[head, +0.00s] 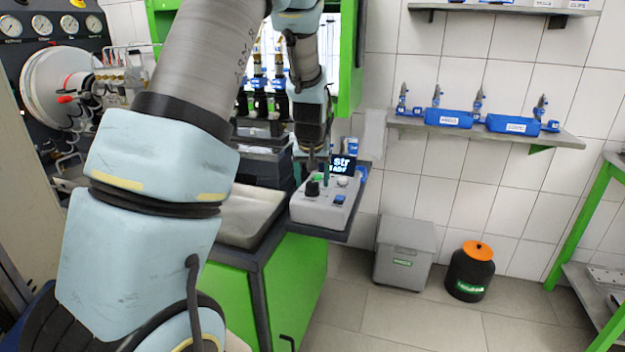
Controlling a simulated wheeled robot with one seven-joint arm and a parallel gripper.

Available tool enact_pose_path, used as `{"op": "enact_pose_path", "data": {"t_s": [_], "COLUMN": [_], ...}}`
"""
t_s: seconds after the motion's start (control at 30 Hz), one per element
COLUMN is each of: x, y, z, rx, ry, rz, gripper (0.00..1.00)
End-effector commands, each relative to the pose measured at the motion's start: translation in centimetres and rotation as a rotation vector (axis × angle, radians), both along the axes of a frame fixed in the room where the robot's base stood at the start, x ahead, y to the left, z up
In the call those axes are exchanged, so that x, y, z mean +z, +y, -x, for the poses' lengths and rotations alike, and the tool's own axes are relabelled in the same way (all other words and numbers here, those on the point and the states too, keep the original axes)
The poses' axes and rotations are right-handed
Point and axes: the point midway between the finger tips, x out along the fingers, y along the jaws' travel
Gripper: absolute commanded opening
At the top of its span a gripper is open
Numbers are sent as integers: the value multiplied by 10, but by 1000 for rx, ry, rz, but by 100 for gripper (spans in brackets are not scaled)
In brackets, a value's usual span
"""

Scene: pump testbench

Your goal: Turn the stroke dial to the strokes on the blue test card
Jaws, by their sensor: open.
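A light grey control box (322,207) sits on the bench's right end. A black knob (312,188), which looks like the stroke dial, stands on its top left. A small dark display (343,165) at the box's back shows pale blue text, starting "str". My gripper (312,168) points down just above the black knob; its fingers are small and dark here, and I cannot tell whether they touch the knob. No hold on the knob shows. The dial's marks are too small to read. I cannot make out a blue test card or any strokes on it.
A metal tray (247,216) lies left of the box. Behind my arm stands a green-framed test cabinet (348,60). A grey bin (405,252) and a black container with an orange lid (470,272) stand on the floor.

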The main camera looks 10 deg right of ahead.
Motion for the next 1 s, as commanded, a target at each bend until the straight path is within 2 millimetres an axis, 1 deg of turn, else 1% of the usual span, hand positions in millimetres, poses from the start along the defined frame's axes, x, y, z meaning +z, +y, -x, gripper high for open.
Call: {"op": "enact_pose_path", "data": {"t_s": [0.13,0.43,0.47,1.0], "x": [-10,-12,-12,-11], "y": [-1,-1,-1,-1], "z": [-4,-5,-5,-4], "rx": [0,0,0,0], "ry": [1,-1,-1,0], "rz": [0,1,1,1], "gripper": [77,77,75,14]}}
